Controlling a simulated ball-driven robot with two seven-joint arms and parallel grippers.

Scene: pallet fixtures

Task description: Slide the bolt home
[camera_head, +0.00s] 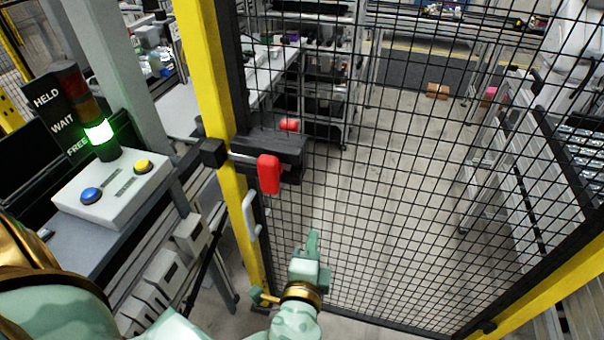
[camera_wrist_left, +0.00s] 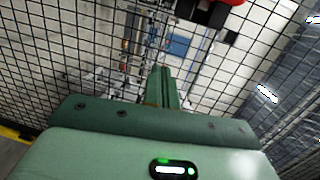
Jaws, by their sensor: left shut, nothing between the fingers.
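The bolt has a red handle (camera_head: 269,174) on a grey rod (camera_head: 243,158), mounted on the dark plate (camera_head: 272,147) of the mesh gate by the yellow post. A dark block (camera_head: 212,152) stands on the post at the rod's left end. I cannot tell how far the rod enters it. My left gripper (camera_head: 312,243) is shut and empty, in front of the mesh, below and right of the red handle and apart from it. In the left wrist view its closed fingers (camera_wrist_left: 164,75) point at the mesh, with a red part (camera_wrist_left: 232,2) at the top edge. My right gripper is not in view.
The yellow post (camera_head: 209,75) and wire mesh (camera_head: 400,170) stand in front of me. A white pull handle (camera_head: 250,215) is below the bolt. At left, a button box (camera_head: 115,190) and a signal tower with its green FREE lamp lit (camera_head: 98,132) stand on a grey bench.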

